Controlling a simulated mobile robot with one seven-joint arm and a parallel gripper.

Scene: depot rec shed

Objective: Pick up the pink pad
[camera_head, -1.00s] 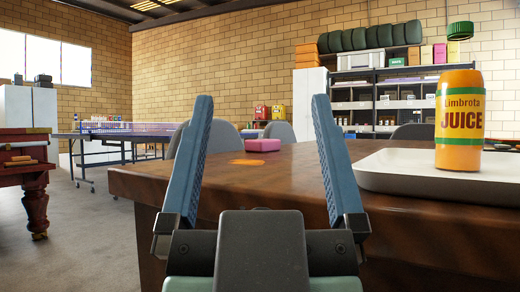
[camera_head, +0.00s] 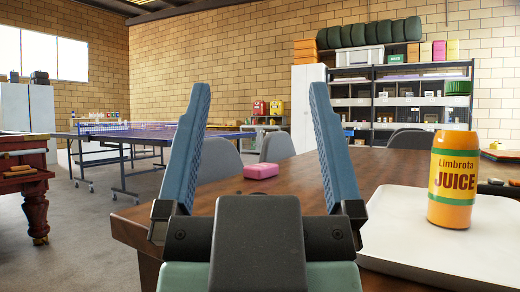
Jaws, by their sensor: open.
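The pink pad (camera_head: 261,171) is a small rounded block lying flat on the brown wooden table (camera_head: 290,189). It shows between my gripper's fingers, beyond them and lower than the fingertips in the picture. My gripper (camera_head: 259,90) is open, its two blue-grey fingers wide apart with nothing between them. It is apart from the pad. The gripper's dark body hides part of the near table.
A white tray (camera_head: 400,250) on the table's right holds an orange juice bottle (camera_head: 453,180), upright. Grey chairs (camera_head: 277,146) stand behind the table. A table-tennis table (camera_head: 155,136) is at the back left. The tabletop around the pad looks clear.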

